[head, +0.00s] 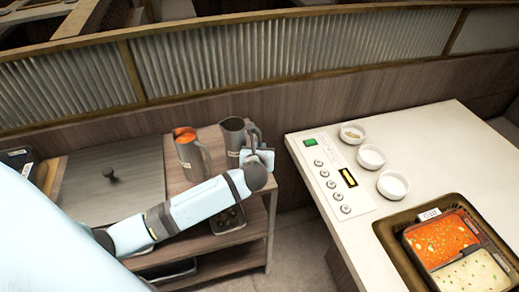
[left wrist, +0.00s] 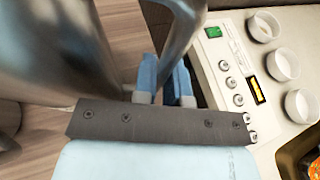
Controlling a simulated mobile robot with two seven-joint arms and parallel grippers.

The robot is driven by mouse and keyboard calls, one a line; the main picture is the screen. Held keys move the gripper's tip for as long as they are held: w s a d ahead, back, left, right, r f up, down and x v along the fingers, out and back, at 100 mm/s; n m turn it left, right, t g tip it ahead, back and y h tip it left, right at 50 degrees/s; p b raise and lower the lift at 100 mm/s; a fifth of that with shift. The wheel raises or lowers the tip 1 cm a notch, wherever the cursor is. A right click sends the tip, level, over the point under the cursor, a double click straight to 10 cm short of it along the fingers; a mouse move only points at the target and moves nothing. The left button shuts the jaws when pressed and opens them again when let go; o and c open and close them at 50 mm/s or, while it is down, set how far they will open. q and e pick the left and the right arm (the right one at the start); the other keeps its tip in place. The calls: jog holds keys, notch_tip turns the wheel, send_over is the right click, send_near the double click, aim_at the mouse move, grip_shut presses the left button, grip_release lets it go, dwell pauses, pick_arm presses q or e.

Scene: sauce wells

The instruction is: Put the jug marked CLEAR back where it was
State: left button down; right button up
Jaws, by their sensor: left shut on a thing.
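A grey metal jug (head: 233,136) with a dark inside is at the right end of the wooden shelf unit's top (head: 258,208). A small pale label shows low on it, too small to read. My left gripper (head: 258,152) is shut on this jug's handle, on its right side. In the left wrist view the jug (left wrist: 70,45) fills the upper left, and its handle runs between the blue fingers (left wrist: 165,78). The jug looks upright; I cannot tell whether its base touches the shelf. A second metal jug (head: 191,160) with orange contents stands just left of it. My right gripper is not in view.
A lidded steel pan (head: 115,180) sits at the shelf's left. Across a floor gap (head: 300,245) is a pale counter (head: 420,135) with a button panel (head: 335,180), several white bowls (head: 371,157) and a tray of orange and cream sauces (head: 400,240). A ribbed partition (head: 290,55) stands behind.

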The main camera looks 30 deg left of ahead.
pick_arm(q)
jog(key=c, duration=1.2)
grip_release()
jog(key=shift+f, duration=0.1)
